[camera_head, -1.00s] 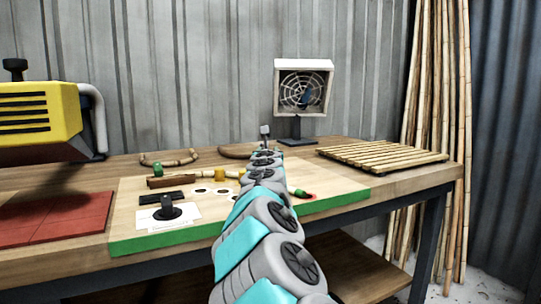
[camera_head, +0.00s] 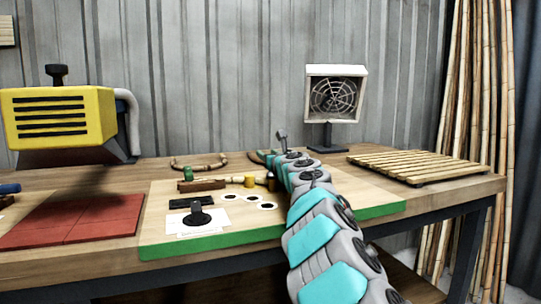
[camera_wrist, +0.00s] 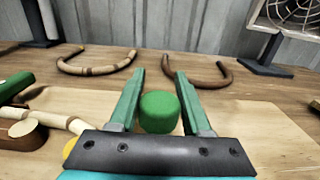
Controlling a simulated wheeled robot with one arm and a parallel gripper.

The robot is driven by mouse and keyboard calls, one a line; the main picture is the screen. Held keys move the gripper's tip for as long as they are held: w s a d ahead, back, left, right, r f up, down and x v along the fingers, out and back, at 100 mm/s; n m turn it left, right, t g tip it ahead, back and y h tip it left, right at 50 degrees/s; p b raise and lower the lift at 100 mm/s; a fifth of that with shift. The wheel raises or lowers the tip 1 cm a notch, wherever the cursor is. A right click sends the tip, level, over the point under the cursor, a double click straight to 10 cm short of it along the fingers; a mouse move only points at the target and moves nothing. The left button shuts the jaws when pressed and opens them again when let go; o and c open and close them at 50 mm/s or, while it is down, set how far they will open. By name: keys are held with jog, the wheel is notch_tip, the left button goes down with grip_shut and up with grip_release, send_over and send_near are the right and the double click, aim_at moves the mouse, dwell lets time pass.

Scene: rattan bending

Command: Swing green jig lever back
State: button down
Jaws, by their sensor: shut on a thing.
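My gripper (camera_wrist: 153,76) is shut on a green cylindrical knob (camera_wrist: 159,112), which stands between its two green fingers in the wrist view. I take this knob to be the jig lever's handle; the lever's arm below it is hidden by the gripper body. In the head view my own arm reaches over the right part of the jig board (camera_head: 222,241), a pale wooden board with a green front edge, and hides the gripper's jaws and the held knob. A wooden block (camera_head: 208,185) with another green knob (camera_head: 188,174) and a yellow peg (camera_head: 250,181) stand left of my arm.
A U-shaped rattan piece (camera_head: 199,166) lies behind the board. A caged fan (camera_head: 336,95) stands at the back, with a slatted rack (camera_head: 425,167) to its right. A yellow machine (camera_head: 62,118) stands above red tiles (camera_head: 75,223) at left.

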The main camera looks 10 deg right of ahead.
jog(key=shift+c, duration=1.8)
grip_release()
jog(key=shift+b+v, duration=0.65)
jog(key=shift+v, duration=0.15)
jog(key=shift+b+v, duration=1.1)
jog(key=shift+v, duration=1.85)
jog(key=shift+s, duration=0.15)
jog(key=shift+c, duration=0.3)
